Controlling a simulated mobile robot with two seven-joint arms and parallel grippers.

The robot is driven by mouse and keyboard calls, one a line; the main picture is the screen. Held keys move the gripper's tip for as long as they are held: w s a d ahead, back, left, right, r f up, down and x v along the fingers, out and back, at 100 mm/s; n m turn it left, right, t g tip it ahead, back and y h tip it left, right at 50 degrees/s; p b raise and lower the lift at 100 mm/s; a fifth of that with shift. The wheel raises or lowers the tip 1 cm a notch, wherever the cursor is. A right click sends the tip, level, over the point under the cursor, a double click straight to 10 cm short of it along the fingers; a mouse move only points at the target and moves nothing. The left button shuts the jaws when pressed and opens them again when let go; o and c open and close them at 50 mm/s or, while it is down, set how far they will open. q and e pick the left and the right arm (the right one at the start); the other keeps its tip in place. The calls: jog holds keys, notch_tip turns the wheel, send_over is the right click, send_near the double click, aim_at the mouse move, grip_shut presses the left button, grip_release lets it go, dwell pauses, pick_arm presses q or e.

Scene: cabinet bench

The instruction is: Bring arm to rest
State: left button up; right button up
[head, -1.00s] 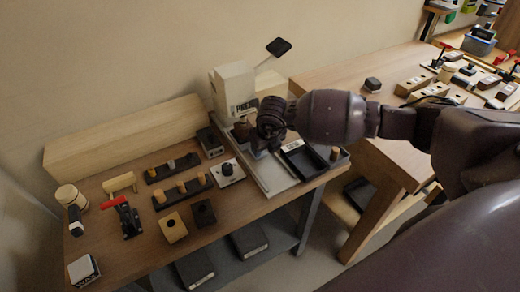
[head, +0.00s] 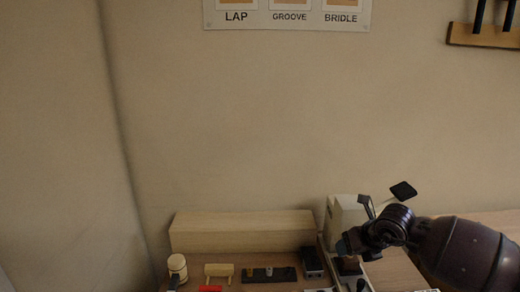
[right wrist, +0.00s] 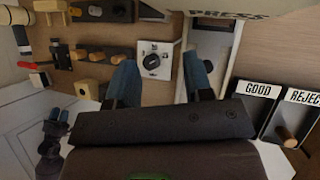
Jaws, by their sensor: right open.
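My right gripper (head: 354,228) is in front of the white press (head: 345,215) in the head view, with its arm coming in from the lower right. In the right wrist view the two blue-tipped fingers (right wrist: 160,80) stand apart with nothing between them. They hang above the bench, near a white plate with a black round knob (right wrist: 152,61). The press edge crosses the top of that view.
Trays marked GOOD (right wrist: 252,104) and REJECT (right wrist: 300,112) lie right of the fingers; a wooden peg (right wrist: 287,137) is in the latter. Racks with pegs (right wrist: 95,55) lie left. A wooden block (head: 243,232) lines the wall. A mallet (head: 177,268) stands at the left.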

jog(key=s+a+r+m+t+y, duration=0.4)
jog(key=a+r+m+y, duration=0.2)
jog(key=a+r+y, duration=0.65)
jog(key=s+d+f+m+t+h, duration=0.35)
jog(key=d+f+m+h, duration=0.25)
jog(key=f+m, duration=0.45)
jog(key=s+d+f+m+t+h, duration=0.3)
jog(key=s+d+f+m+h, duration=0.4)
jog(key=m, duration=0.7)
pick_arm(q)
jog(key=shift+s+a+f, duration=0.1)
jog(key=shift+s, duration=0.3)
pick_arm(e)
jog(key=s+d+f+m+g+h, duration=0.1)
jog(key=s+f+m+g, duration=0.1)
jog(key=s+f, duration=0.6)
jog(key=s+d+f+m+g+h, duration=0.2)
jog(key=s+f+m, duration=0.3)
jog(key=s+f, duration=0.4)
jog(key=shift+s+d+g, duration=0.3)
jog(key=shift+s+g, duration=0.35)
jog(key=shift+s, duration=0.5)
jog(key=shift+w, duration=0.1)
jog(key=shift+c, duration=0.4)
